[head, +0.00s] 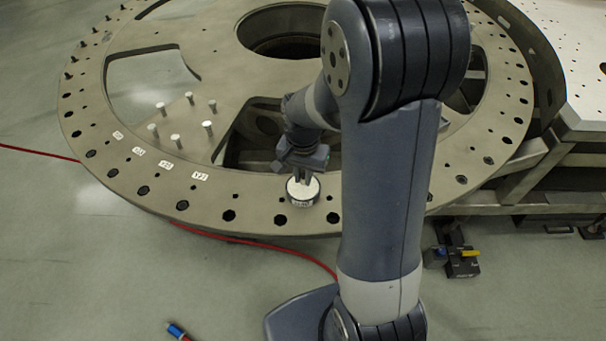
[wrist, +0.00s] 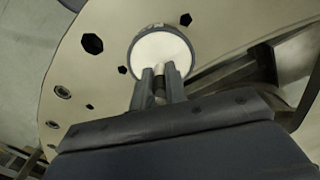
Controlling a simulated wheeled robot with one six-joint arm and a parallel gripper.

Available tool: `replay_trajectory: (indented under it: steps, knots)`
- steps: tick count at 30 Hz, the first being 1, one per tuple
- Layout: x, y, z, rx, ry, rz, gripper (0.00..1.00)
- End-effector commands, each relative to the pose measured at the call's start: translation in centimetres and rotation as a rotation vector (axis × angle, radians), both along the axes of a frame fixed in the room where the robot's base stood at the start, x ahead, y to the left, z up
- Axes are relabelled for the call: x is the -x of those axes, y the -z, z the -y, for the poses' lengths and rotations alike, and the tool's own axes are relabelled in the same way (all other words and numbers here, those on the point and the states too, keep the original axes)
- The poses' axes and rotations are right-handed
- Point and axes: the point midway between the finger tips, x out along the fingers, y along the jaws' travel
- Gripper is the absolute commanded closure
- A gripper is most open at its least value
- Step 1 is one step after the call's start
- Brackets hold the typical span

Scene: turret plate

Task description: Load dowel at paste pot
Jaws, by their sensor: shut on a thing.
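The paste pot (head: 302,196) is a short dark cylinder with a white top and a small label, standing on the front rim of the turret plate (head: 255,205). In the wrist view the pot's round white top (wrist: 158,47) lies just beyond my fingertips. My gripper (head: 303,178) points down over the pot. In the wrist view my gripper (wrist: 160,72) is shut on a small, light dowel (wrist: 160,86). The dowel's lower end is hidden, so I cannot tell whether it touches the paste.
Several light pegs (head: 175,140) stand on the plate's left panel. White number labels (head: 159,164) and dark holes line the rim. A red cable (head: 240,241) runs along the floor. A perforated white table (head: 570,60) stands at right, and a small dark device (head: 462,262) lies below.

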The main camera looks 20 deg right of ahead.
Motion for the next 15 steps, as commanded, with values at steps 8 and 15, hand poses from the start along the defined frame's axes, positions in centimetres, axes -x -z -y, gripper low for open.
replay_trajectory:
  steps: [8, 15]
  knots:
    - [-0.1, -2.7, 0.0, 0.0, 0.0, 0.004, 1.0]
    - [-0.1, -4.7, 0.0, 0.0, 0.0, 0.002, 1.0]
